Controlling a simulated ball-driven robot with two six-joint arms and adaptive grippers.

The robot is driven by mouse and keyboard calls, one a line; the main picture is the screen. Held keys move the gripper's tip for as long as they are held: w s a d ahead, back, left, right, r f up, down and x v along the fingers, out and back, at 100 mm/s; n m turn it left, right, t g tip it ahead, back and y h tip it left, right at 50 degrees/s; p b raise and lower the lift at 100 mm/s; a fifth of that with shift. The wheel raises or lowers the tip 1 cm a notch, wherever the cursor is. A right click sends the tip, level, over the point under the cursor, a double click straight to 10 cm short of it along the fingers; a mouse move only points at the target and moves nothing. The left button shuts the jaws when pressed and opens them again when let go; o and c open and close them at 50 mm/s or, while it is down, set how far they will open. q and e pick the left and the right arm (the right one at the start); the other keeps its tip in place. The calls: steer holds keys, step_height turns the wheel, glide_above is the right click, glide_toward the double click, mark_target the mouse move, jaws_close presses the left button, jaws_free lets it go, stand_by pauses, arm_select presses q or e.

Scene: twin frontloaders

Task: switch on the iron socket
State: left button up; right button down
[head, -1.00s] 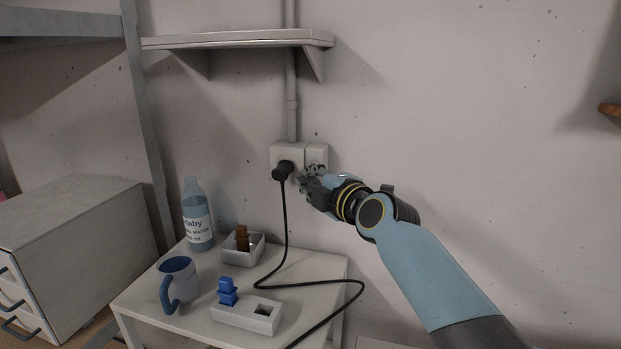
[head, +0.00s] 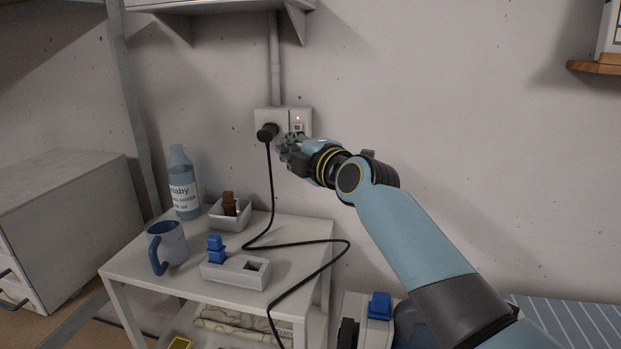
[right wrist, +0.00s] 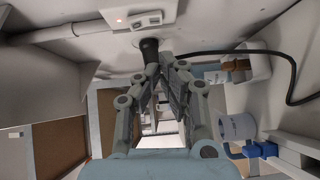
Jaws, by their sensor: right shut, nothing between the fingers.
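The white wall socket (head: 262,117) holds a black plug (head: 267,132) with a black cable. My right gripper (head: 287,147) is shut and empty. Its fingertips are just below the switch plate and beside the plug; I cannot tell whether they touch anything. They partly hide the plate's lower edge. My left gripper is not in view.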

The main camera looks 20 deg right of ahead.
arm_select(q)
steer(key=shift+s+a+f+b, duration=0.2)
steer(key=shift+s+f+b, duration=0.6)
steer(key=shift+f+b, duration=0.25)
arm_select(e)
steer(key=s+d+f, duration=0.1)
steer(key=s, duration=0.9)
steer(key=shift+s+d, duration=0.15)
steer(key=shift+d, duration=0.1)
